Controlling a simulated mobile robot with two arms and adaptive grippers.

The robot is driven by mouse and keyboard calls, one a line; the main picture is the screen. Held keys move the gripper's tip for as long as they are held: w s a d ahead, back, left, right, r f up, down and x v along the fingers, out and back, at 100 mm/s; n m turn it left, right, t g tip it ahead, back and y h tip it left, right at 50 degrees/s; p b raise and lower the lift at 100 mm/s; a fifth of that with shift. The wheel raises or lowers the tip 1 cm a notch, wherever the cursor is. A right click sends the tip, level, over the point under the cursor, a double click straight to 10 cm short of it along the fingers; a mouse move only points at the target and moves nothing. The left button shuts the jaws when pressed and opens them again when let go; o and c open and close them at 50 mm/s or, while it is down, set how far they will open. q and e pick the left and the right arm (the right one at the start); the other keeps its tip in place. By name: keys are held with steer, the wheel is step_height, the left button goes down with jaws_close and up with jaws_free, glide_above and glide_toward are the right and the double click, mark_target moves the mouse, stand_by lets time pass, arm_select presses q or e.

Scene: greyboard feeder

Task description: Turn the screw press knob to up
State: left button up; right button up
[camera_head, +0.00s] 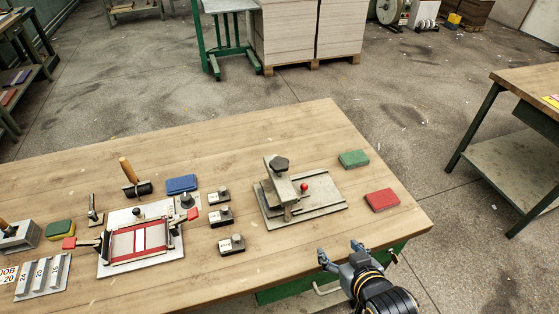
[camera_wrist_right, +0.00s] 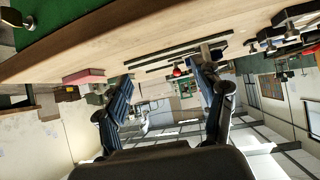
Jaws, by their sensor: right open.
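The screw press (camera_head: 306,203) stands on the right half of the wooden table. It has a grey base plate and an upright arm topped by a dark lobed knob (camera_head: 280,163); a small red ball (camera_head: 304,187) sits beside the arm. My right gripper (camera_head: 340,251) is open and empty at the table's front edge, in front of the press and apart from it. In the right wrist view the picture is upside down; the open fingers (camera_wrist_right: 163,72) frame the red ball (camera_wrist_right: 177,71), and the knob is not clear there. My left gripper is not in view.
Green (camera_head: 353,159) and red (camera_head: 382,199) blocks lie right of the press. Several small black-based pieces stand left of it. A red-and-white frame fixture (camera_head: 140,241), a blue block (camera_head: 182,184) and a wooden-handled roller (camera_head: 136,187) are further left. Bare tabletop lies in front of the press.

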steer(key=w+a+r+t+y, duration=0.2)
steer(key=w+a+r+t, duration=0.1)
steer(key=w+a+r, duration=0.15)
steer(key=n+t+y, duration=0.2)
steer(key=t+y, duration=0.1)
glide_toward(284, 171)
steer(key=p+x, duration=0.2)
steer(key=x, duration=1)
steer(key=shift+w+a, duration=0.2)
steer(key=c, duration=1.2)
